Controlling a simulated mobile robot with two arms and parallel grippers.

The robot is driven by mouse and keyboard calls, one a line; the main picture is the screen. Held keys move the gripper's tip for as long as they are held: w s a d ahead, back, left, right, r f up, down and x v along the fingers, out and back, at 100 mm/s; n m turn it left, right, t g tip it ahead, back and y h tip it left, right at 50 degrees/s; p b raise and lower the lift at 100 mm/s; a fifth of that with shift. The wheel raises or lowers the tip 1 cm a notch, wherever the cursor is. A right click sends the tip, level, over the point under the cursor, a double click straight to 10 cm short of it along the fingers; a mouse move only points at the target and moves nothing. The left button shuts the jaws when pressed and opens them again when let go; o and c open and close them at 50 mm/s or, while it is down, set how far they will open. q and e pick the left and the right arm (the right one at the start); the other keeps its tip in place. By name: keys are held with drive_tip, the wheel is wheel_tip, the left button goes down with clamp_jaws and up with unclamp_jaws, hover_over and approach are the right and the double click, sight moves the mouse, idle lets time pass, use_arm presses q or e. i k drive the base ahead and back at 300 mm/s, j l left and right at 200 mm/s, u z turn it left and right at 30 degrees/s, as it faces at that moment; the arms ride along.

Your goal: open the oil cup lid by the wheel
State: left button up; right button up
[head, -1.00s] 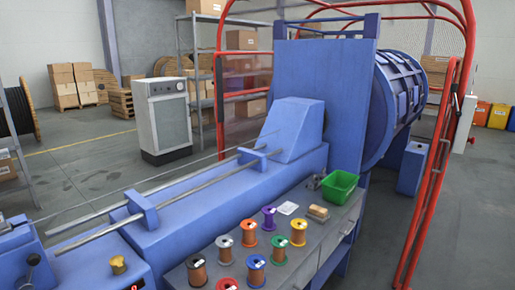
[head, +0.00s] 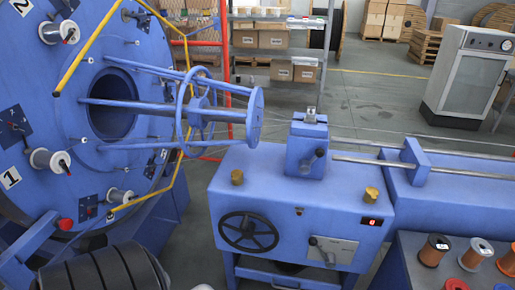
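A small brass oil cup (head: 237,177) stands on the top left of the blue machine housing (head: 290,193), above and slightly left of the black handwheel (head: 248,231). Its lid looks shut, but it is too small to be sure. A second brass cup (head: 371,194) stands at the right of the same top, above the red-lit display (head: 372,222). Neither of my grippers is in the head view.
A large blue disc (head: 70,110) with white spools and yellow bars fills the left. A blue spoked frame (head: 200,110) reaches from it toward the housing. A dark ribbed rounded thing (head: 105,275) is at the bottom left. Coloured spools (head: 435,250) stand at the lower right.

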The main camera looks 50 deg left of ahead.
sight(236, 173)
drive_tip(key=u, duration=1.2)
